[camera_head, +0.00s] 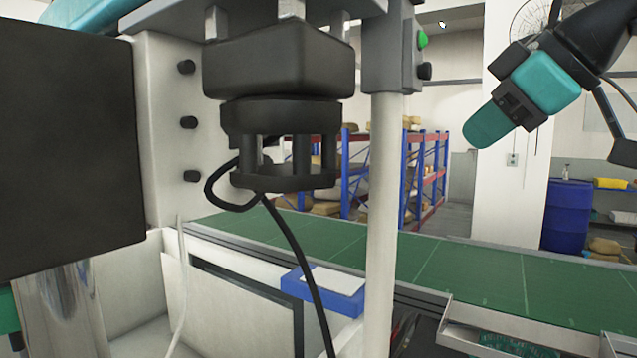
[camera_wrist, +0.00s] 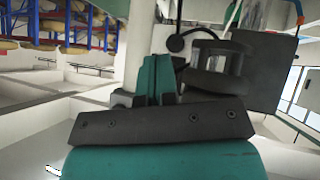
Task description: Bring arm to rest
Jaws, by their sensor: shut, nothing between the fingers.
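My gripper (camera_head: 484,128) hangs in the upper right of the head view, with teal fingers pointing down and to the left. It is in the air, apart from the things around it. In the wrist view my gripper (camera_wrist: 157,72) shows its two teal fingers side by side, shut, with nothing between them. A dark bar and the teal gripper body fill the lower part of that view.
A black machine head (camera_head: 280,70) with a cable hangs beside a white post (camera_head: 382,200). A green conveyor (camera_head: 480,280) runs behind. A blue-rimmed tray (camera_head: 322,290) and a metal tray (camera_head: 470,332) are lower down. A blue barrel (camera_head: 566,215) stands behind right.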

